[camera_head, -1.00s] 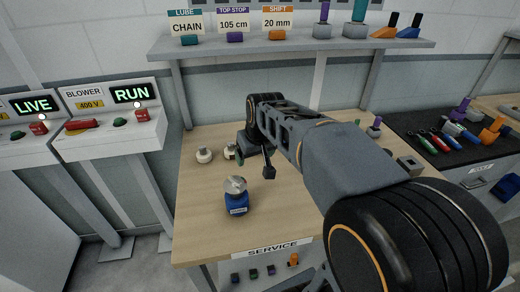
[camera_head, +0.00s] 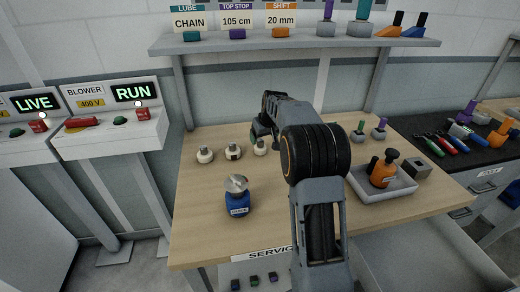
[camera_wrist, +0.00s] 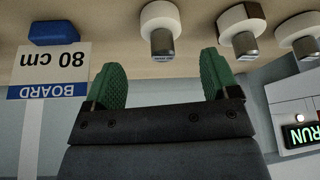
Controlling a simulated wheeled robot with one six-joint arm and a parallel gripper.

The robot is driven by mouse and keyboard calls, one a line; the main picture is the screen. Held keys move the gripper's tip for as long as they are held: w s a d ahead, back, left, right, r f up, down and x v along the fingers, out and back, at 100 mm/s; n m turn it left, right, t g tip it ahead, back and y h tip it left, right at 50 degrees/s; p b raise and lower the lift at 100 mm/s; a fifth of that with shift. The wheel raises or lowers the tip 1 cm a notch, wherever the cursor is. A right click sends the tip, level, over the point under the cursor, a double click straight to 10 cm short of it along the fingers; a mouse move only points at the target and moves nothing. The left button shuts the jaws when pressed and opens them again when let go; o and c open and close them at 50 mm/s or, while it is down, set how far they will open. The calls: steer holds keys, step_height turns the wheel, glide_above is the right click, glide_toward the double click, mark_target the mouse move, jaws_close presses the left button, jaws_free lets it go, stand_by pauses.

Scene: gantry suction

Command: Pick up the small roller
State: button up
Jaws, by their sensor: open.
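Three white rollers with grey metal stubs stand in a row on the wooden bench: a left one (camera_head: 205,155), a middle one with a dark band (camera_head: 234,152) and a right one (camera_head: 260,147). I cannot tell which is the small one. In the wrist view, turned upside down, they show as a left roller (camera_wrist: 160,22), a middle roller (camera_wrist: 242,24) and a right roller (camera_wrist: 301,30). My gripper (camera_wrist: 162,75) has its green pads wide apart with nothing between them. The left roller in that view lies beyond the gap, apart from the pads.
A grey tray (camera_head: 400,192) holding an orange bottle (camera_head: 383,170) is at the right, beside a grey block (camera_head: 415,169). A shelf (camera_head: 290,42) hangs above. An 80 cm card (camera_wrist: 45,70) shows in the wrist view.

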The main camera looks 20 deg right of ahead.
mark_target(260, 145)
steer(key=shift+x, duration=3.55)
steer(key=shift+w+a, duration=0.1)
steer(key=shift+r, duration=0.1)
steer(key=c, duration=1)
